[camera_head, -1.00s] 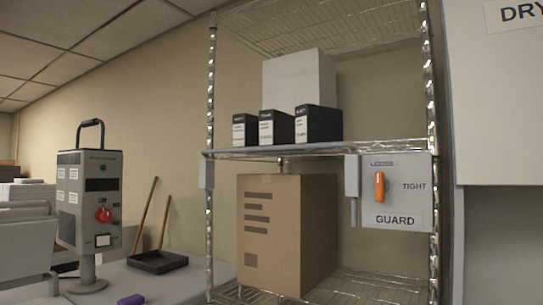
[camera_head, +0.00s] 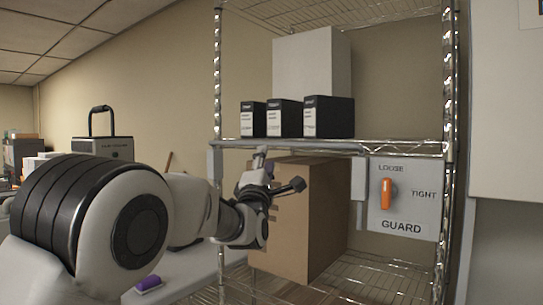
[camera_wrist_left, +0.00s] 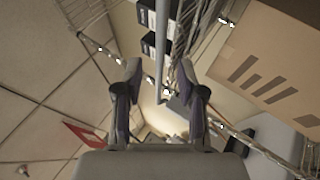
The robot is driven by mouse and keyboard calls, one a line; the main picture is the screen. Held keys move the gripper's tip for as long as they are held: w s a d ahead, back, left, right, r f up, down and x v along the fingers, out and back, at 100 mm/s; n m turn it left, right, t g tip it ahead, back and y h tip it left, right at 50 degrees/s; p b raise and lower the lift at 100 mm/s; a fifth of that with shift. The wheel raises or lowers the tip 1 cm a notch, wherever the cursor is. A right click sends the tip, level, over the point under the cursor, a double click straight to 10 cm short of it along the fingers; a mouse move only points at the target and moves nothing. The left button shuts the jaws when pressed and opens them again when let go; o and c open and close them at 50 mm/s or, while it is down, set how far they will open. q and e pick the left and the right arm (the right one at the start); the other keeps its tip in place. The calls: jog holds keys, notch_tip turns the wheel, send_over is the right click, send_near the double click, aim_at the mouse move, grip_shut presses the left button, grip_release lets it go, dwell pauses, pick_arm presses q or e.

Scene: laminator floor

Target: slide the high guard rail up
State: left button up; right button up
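The guard rail (camera_head: 300,146) is a grey horizontal bar along the front of the middle wire shelf, level with the shelf edge. The guard panel (camera_head: 402,205) at its right end has an orange knob (camera_head: 387,194), upright towards LOOSE. My left gripper (camera_head: 280,168) is open and empty, just below the rail's left half, in front of the carton. In the left wrist view the rail (camera_wrist_left: 162,40) runs between the two spread fingers (camera_wrist_left: 159,68); I cannot tell whether they reach around it. My right gripper is not in view.
Three black-and-white boxes (camera_head: 285,118) and a large pale box (camera_head: 312,75) stand on the shelf above the rail. A brown carton (camera_head: 318,215) stands below. A purple item (camera_head: 149,284) lies on the table at left.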

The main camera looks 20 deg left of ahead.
aim_at(269, 145)
pick_arm(q)
jog(key=p+x, duration=0.5)
jog(key=x, duration=0.2)
jog(key=shift+w+a+f, duration=0.1)
jog(key=shift+w+a, duration=0.1)
jog(key=shift+a, duration=0.05)
jog(key=shift+w+r, duration=0.2)
jog(key=shift+w, duration=0.1)
jog(key=shift+s, duration=0.2)
jog(key=shift+w, duration=0.15)
grip_shut()
